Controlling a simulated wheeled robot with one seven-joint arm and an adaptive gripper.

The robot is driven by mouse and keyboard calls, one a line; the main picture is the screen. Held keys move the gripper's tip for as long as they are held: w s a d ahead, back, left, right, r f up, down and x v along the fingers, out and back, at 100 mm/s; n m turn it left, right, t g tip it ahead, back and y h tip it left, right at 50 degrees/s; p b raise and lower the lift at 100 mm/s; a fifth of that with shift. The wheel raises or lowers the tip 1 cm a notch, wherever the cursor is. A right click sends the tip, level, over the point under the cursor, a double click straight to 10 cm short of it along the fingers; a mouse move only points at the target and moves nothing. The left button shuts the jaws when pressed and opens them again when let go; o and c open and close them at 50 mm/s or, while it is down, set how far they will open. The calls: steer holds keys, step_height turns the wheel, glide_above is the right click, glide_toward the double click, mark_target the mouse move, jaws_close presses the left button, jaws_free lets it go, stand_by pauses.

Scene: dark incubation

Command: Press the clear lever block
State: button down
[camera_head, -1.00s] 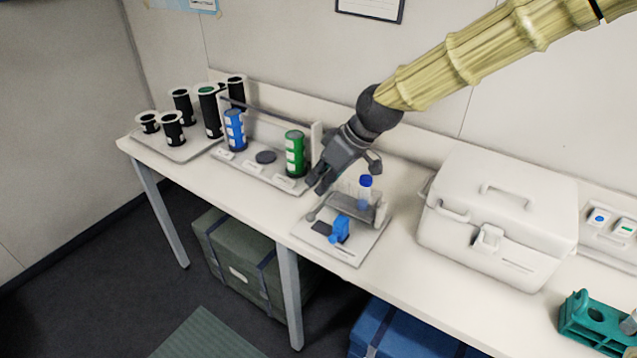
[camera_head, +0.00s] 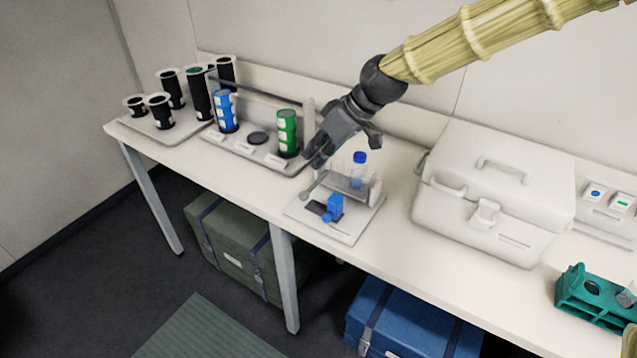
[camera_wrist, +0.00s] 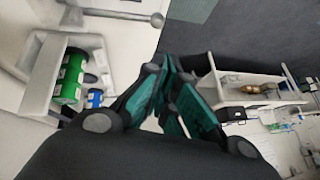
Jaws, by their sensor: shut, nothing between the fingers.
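The lever station is a pale plate (camera_head: 345,236) on the bench. It carries a grey see-through block (camera_head: 358,190), a blue-capped clear vial (camera_head: 359,170) and a blue piece (camera_head: 334,207). A thin grey lever with a round knob (camera_head: 304,196) sticks out at the plate's left. A rod with a round knob (camera_wrist: 157,20) also shows at the top of the wrist view. My gripper (camera_head: 311,158) is shut and empty, just above and behind the knob, apart from it. In the wrist view its dark teal fingers (camera_wrist: 172,100) are close together.
A rack with a blue cylinder (camera_head: 226,112) and a green cylinder (camera_head: 287,133) stands close left of my gripper. Black canisters (camera_head: 200,95) stand further left. A white case (camera_head: 495,195) stands right of the station. Bare bench lies between station and case.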

steer(key=d+r+m+t+y+b, duration=0.1)
steer(key=d+y+b, duration=0.2)
steer(key=d+b, duration=0.5)
steer(key=shift+w+y+b, duration=0.4)
steer(key=shift+b, duration=2.1)
steer(key=shift+a, duration=0.15)
steer(key=s+d+f+p+x, duration=0.1)
steer(key=f+x, duration=0.1)
steer(key=x, duration=1.1)
steer(key=shift+s, duration=0.3)
steer(key=shift+d, duration=0.1)
